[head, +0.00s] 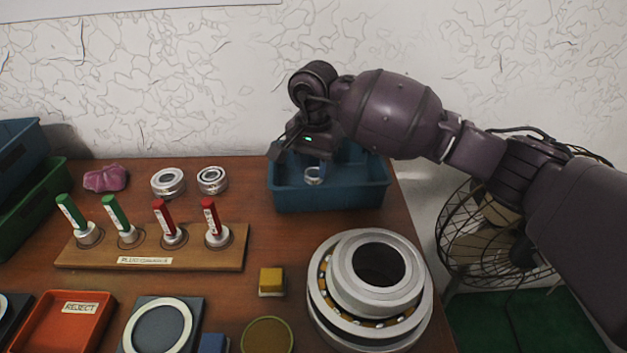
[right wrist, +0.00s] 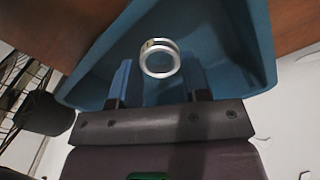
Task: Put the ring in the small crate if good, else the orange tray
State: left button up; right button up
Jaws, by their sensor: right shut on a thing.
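My right gripper (head: 314,160) is over the small blue crate (head: 330,197) at the back right of the table. It is shut on a small silver ring (head: 313,175). In the right wrist view the ring (right wrist: 160,58) shows at the tips of the two blue fingers (right wrist: 157,78), with the crate's inside (right wrist: 225,50) behind it. In the head view the ring shows within the crate's outline; whether it touches the floor I cannot tell. The orange tray (head: 65,322), labelled REJECT, is at the front left. My left gripper is not in view.
Two more silver rings (head: 168,182) sit at the back. A wooden board (head: 150,258) holds several red and green handled plugs. A large bearing (head: 370,290) stands front right, near a yellow block (head: 271,281). A fan (head: 480,235) stands right of the table.

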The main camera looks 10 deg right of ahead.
aim_at(314, 181)
notch_tip(314, 181, down, 4)
jog(key=shift+r, duration=0.1)
jog(key=shift+f+b, duration=0.35)
jog(key=shift+r, duration=0.15)
jog(key=shift+f, duration=0.2)
jog(key=o, duration=1)
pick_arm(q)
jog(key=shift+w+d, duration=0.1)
pick_arm(e)
jog(key=shift+r, duration=0.1)
